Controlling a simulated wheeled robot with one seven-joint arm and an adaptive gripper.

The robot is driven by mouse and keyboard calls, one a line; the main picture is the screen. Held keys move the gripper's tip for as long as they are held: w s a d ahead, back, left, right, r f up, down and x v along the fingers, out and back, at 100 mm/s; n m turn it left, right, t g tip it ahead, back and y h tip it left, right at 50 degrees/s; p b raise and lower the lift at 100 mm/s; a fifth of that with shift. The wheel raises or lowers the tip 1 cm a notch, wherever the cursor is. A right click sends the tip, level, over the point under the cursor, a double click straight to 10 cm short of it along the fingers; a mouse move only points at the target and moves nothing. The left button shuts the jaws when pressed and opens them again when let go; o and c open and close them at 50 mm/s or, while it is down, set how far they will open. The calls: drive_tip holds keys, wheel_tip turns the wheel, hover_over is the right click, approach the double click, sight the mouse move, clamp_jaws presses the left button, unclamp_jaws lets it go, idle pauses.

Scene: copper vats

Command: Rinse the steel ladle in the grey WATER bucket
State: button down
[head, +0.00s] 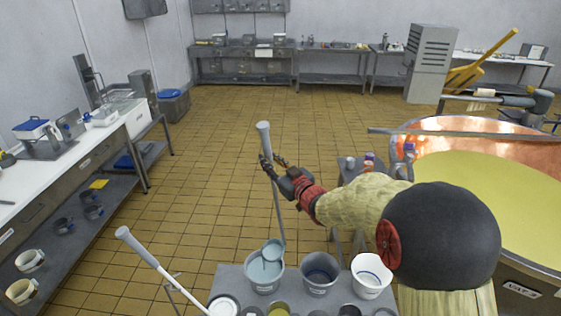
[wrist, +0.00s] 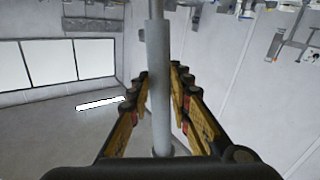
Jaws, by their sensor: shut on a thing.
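My gripper (head: 270,165) is shut around the grey handle of the steel ladle (head: 277,205), near the handle's upper end. The handle also runs up between my fingers in the wrist view (wrist: 158,90). The ladle hangs nearly upright, and its round bowl (head: 271,250) is at the mouth of the left bucket (head: 265,287), which shows a pale blue-grey inside. I cannot tell whether the bowl touches the bucket or its contents. A grey bucket (head: 320,288) stands in the middle and a white one (head: 370,291) at the right. Their labels are too small to read.
The buckets stand on a low grey table (head: 232,277) with smaller containers at its front. Another long pale handle (head: 150,258) leans at its left. A copper vat (head: 465,130) of yellow liquid is at the right. A white counter (head: 60,170) lines the left. The middle floor is clear.

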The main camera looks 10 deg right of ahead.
drive_tip(key=s+a+f+n, duration=0.2)
drive_tip(key=s+a+f, duration=0.1)
drive_tip(key=a, duration=0.7)
drive_tip(key=s+a+f+n, duration=0.2)
drive_tip(key=s+a+n, duration=0.1)
drive_tip(key=a, duration=0.6)
drive_tip(key=s+a+f+n, duration=0.2)
drive_tip(key=s+a+f, duration=0.15)
drive_tip(key=a, duration=0.65)
drive_tip(key=s+a+f+n+b, duration=0.3)
drive_tip(key=a+f+b, duration=0.3)
drive_tip(key=a+f, duration=0.4)
drive_tip(key=s+a+f+n+b, duration=0.4)
drive_tip(key=a+f, duration=0.6)
drive_tip(key=f, duration=0.5)
drive_tip(key=shift+a+f+n+b, duration=0.15)
drive_tip(key=shift+a+n+b, duration=0.2)
drive_tip(key=shift+b, duration=0.85)
